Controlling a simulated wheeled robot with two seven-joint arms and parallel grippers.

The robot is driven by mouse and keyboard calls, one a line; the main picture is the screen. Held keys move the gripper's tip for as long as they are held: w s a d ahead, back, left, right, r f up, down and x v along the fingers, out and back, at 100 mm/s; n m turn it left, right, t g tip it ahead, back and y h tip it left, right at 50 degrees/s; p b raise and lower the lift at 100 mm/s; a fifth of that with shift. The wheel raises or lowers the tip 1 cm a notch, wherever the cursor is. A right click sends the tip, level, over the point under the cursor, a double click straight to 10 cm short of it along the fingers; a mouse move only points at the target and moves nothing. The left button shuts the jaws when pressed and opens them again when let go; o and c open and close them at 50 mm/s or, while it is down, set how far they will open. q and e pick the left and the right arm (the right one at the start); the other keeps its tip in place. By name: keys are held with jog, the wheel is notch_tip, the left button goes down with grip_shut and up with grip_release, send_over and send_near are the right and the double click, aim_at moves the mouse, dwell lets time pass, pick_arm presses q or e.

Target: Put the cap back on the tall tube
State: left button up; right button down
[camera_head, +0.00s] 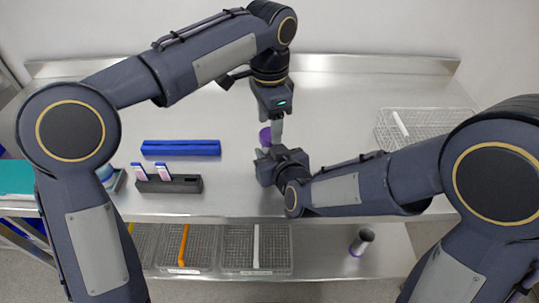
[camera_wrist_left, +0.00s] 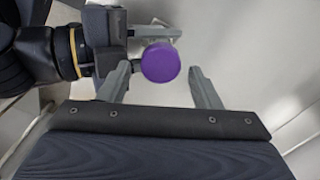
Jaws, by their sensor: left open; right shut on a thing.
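A round purple cap (camera_head: 265,136) shows beside the fingers of my left gripper (camera_head: 276,133) in the head view. In the left wrist view the purple cap (camera_wrist_left: 160,62) is seen face-on, between the tips of my open left gripper (camera_wrist_left: 159,75), with a gap to the right finger. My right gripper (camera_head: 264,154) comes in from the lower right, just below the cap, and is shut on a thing. Its grey fingers (camera_wrist_left: 153,32) show behind the cap in the left wrist view. The tall tube's body is hidden, so I cannot tell how the cap sits on it.
A blue block (camera_head: 181,148) and a dark rack (camera_head: 172,184) with two pink-and-white pieces stand on the table at left. A wire basket (camera_head: 420,124) is at right. The back table is clear.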

pick_arm(q)
notch_tip(320, 180, up, 2)
jog(key=shift+d, duration=0.1)
pick_arm(e)
jog(key=shift+f, duration=0.1)
pick_arm(q)
jog(key=shift+c, duration=0.4)
jog(key=n, duration=0.1)
jog(key=r+n, duration=0.1)
jog(key=n, duration=0.2)
jog(key=shift+r, duration=0.25)
jog(key=n, duration=0.1)
jog(key=r+n, duration=0.1)
jog(key=n, duration=0.1)
jog(key=r+n, duration=0.1)
jog(key=n, duration=0.1)
jog(key=shift+f, duration=0.1)
jog(key=shift+f, duration=4)
